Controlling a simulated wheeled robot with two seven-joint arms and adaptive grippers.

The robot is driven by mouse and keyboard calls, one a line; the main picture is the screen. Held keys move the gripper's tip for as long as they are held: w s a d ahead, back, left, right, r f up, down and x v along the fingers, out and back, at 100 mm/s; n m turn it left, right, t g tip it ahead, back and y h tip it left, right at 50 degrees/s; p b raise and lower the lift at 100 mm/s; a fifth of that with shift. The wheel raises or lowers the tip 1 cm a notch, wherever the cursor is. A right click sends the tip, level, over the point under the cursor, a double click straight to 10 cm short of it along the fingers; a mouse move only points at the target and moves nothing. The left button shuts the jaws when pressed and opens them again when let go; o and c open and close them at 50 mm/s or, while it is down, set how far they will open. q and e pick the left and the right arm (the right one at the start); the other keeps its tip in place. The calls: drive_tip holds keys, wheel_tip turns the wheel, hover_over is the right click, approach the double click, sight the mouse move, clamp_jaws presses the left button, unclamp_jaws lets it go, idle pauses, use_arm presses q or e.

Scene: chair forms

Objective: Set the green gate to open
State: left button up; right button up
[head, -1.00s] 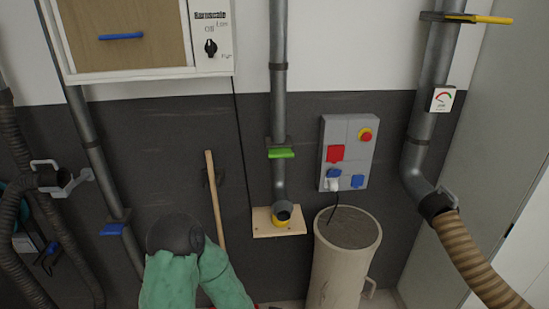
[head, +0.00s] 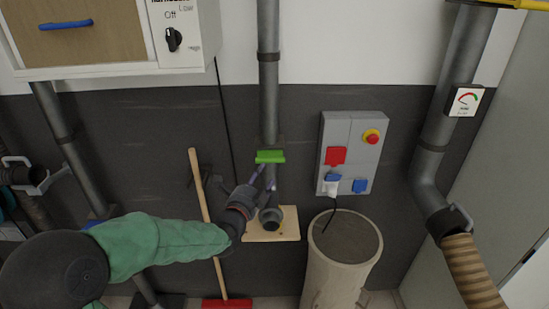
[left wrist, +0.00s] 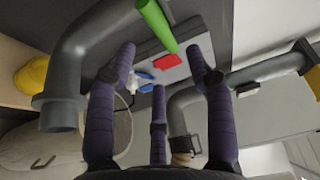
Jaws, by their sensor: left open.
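The green gate (head: 270,156) is a small flat tab on the middle grey vertical pipe (head: 268,90), above the pipe's bent lower end. In the left wrist view the green gate (left wrist: 156,24) shows as a green bar at the top, just beyond the fingertips. My left gripper (head: 262,178) is just below the green gate, in front of the pipe. Its purple fingers (left wrist: 162,66) are spread apart with nothing between them. Whether a finger touches the gate, I cannot tell. My right gripper is not in view.
A grey socket box (head: 350,150) with red and blue covers hangs right of the pipe. A pale bin (head: 340,262) stands below it. A red broom (head: 228,303) leans behind my left arm. A thicker pipe (head: 458,85) with a brown hose is at right.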

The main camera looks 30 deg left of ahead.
sight(273, 160)
use_arm(q)
drive_tip(key=w, duration=0.3)
drive_tip(key=w+a, duration=0.1)
drive_tip(key=w, duration=0.6)
drive_tip(key=shift+w+a, duration=0.15)
drive_tip(key=shift+a, duration=0.15)
clamp_jaws()
